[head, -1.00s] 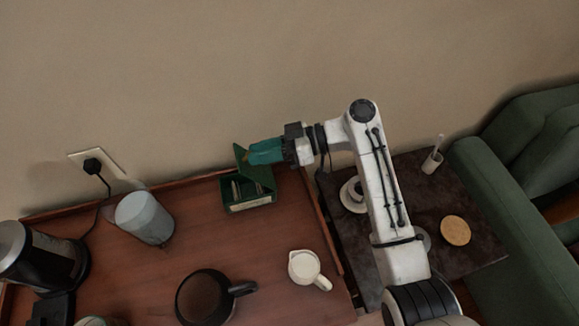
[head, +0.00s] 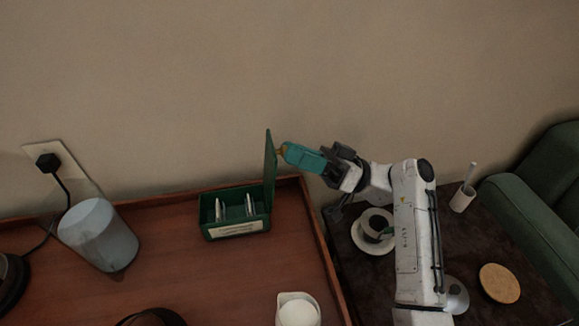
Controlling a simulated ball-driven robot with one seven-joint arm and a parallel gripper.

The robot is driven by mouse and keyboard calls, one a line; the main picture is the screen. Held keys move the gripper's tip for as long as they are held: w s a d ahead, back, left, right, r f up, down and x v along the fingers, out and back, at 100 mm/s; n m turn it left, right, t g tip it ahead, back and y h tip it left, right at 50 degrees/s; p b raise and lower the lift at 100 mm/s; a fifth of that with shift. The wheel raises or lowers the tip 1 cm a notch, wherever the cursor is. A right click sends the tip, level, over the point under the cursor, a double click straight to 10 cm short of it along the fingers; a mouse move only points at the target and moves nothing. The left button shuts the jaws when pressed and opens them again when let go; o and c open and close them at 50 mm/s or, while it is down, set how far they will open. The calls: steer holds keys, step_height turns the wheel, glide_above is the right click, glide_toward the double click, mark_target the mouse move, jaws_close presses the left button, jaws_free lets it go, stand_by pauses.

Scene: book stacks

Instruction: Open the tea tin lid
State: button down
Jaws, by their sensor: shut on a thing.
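The green tea tin (head: 236,229) stands on the wooden tray near its back right corner, with a pale label on its front. Its lid (head: 269,168) stands upright along the tin's right side, so the tin is open, and pale packets (head: 250,205) show inside. My gripper (head: 281,152), teal with small tan tips, is at the right face of the lid near its upper part. It is shut on the lid, as far as the view shows; the exact contact at the tips is small and partly hidden.
A grey-blue canister (head: 98,236) stands at left on the tray, near a wall plug (head: 48,162). A white jug (head: 298,310) is at the front. Right of the tray, a dark table holds a cup on a saucer (head: 372,248), a coaster (head: 499,283) and a white holder (head: 462,198).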

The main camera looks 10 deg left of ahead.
steer(key=shift+d+f+y+b, duration=0.2)
steer(key=shift+f+y+b, duration=0.1)
steer(key=shift+b, duration=0.1)
steer(key=c, duration=1)
jaws_free()
steer(key=shift+w, duration=0.1)
steer(key=shift+d, duration=0.15)
steer(key=b+v, duration=0.1)
steer(key=v, duration=0.9)
steer(key=shift+d+f+b, duration=0.15)
steer(key=shift+d+b, duration=0.1)
steer(key=shift+b, duration=0.15)
